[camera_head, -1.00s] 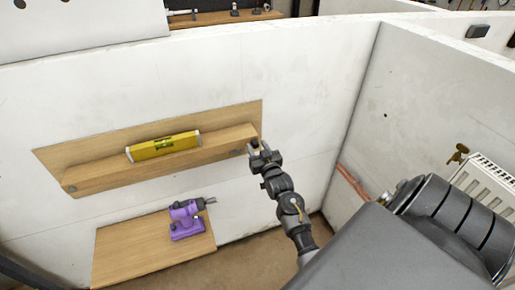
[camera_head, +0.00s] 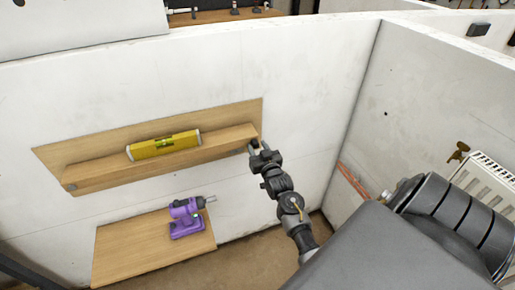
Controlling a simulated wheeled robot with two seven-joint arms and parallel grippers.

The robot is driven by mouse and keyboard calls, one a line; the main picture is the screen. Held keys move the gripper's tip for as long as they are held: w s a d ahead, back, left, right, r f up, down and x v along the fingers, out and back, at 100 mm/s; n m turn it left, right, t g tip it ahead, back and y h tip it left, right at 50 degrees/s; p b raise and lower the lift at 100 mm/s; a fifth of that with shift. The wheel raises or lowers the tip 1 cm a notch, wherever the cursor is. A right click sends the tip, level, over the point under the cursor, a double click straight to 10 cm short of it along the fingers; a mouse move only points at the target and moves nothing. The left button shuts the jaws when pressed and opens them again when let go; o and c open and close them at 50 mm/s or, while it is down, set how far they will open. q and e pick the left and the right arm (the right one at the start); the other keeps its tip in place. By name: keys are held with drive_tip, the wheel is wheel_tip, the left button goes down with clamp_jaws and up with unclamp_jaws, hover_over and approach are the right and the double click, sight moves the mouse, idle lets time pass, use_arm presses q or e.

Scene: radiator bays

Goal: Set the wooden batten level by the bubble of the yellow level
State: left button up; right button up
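The wooden batten (camera_head: 108,178) runs along a wooden board (camera_head: 85,145) on the white wall. In the picture its right end is higher than its left. The yellow level (camera_head: 164,145) lies on top of the batten near its middle. The level's green vial shows, but the bubble is too small to read. My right gripper (camera_head: 256,146) is at the right end of the batten, its fingers around or against that end. Whether it grips the batten cannot be made out. My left gripper is not in view.
A purple drill (camera_head: 186,217) stands on a wooden surface (camera_head: 130,252) below the batten. A white side wall (camera_head: 425,100) rises to the right, with a radiator (camera_head: 486,186) and a brass valve (camera_head: 458,152). The wall above the batten is clear.

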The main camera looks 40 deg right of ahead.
drive_tip(key=shift+s+a+f, duration=0.1)
drive_tip(key=shift+s+a, duration=0.05)
drive_tip(key=shift+s, duration=0.35)
drive_tip(key=b+v, duration=0.3)
drive_tip(key=v, duration=0.6)
drive_tip(key=shift+s+a, duration=0.2)
drive_tip(key=shift+s, duration=0.15)
